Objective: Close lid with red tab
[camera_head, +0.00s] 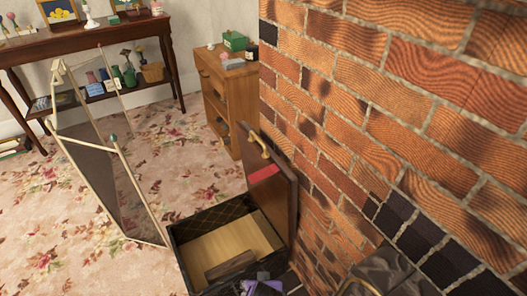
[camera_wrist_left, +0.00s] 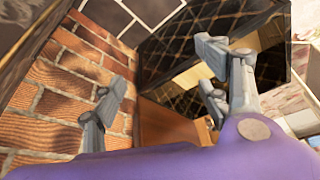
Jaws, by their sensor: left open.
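An open box (camera_head: 180,250) with dark walls and a pale wooden floor sits on the carpet against the brick wall. Its brown lid (camera_head: 285,190) stands upright on the box's right side, with a red tab (camera_head: 264,174) on its face and a brass handle (camera_head: 257,140) near its top. My left gripper (camera_head: 262,286) shows partly at the bottom edge, by the box's near right corner. In the left wrist view its fingers (camera_wrist_left: 160,88) are apart with nothing held. That view also shows the box's quilted dark lining (camera_wrist_left: 205,35) close by. My right gripper is not seen.
The brick fireplace wall (camera_head: 400,110) rises just right of the lid. A wooden cabinet (camera_head: 235,100) stands behind the box. A folding screen (camera_head: 100,165) stands left of it. Floral carpet (camera_head: 60,230) is clear at the left.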

